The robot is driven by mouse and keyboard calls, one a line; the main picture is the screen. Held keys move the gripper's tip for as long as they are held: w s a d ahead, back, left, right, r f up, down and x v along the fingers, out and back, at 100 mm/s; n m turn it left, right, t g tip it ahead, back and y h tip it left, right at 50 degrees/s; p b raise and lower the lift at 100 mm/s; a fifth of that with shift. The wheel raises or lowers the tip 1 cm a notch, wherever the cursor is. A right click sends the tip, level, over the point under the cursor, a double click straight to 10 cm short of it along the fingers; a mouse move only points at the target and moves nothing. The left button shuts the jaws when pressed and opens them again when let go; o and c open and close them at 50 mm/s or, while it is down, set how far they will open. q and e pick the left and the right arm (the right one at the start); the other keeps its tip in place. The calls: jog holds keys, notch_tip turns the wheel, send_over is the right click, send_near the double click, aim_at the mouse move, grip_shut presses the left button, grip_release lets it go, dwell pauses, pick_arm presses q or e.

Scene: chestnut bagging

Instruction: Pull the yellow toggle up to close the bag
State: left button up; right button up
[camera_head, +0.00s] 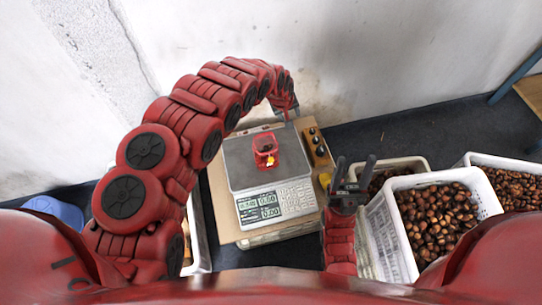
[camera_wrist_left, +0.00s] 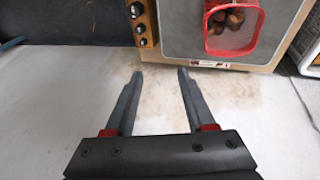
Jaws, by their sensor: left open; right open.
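The small red bag (camera_head: 264,146) stands on the scale's metal plate (camera_head: 240,165). A small yellow piece, likely the toggle (camera_head: 270,161), shows at its near side. In the left wrist view the bag's red rim (camera_wrist_left: 228,53) is open towards me, with several chestnuts (camera_wrist_left: 232,18) inside; the toggle is not visible there. My left gripper (camera_head: 286,110) is behind the bag, apart from it. Its two fingers (camera_wrist_left: 160,74) are spread and empty. My right gripper (camera_head: 353,172) is open and empty, to the right of the scale, fingers pointing up.
The scale's display and keypad (camera_head: 278,203) face me. A wooden panel with black knobs (camera_head: 318,147) stands at the scale's right. White crates of chestnuts (camera_head: 402,245) fill the right side, close to my right gripper. A pale wall is behind the scale.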

pick_arm(q)
jog(key=s+a+r+g+y, duration=0.25)
jog(key=s+a, duration=0.35)
jog(key=s, duration=0.3)
send_over(271, 158)
jog(key=shift+n+g, duration=0.3)
jog(key=shift+g, duration=0.15)
jog(key=f, duration=1)
jog(key=shift+s+f, duration=0.2)
jog(key=shift+f, duration=0.15)
notch_tip(271, 158, down, 4)
jog(key=shift+f+b, duration=0.2)
jog(key=shift+b, duration=0.4)
jog(key=shift+w+f+b, duration=0.1)
jog(key=shift+f+b, duration=0.3)
jog(key=shift+f, duration=0.35)
jog(key=shift+c, duration=0.2)
grip_shut()
jog(key=shift+r, duration=0.1)
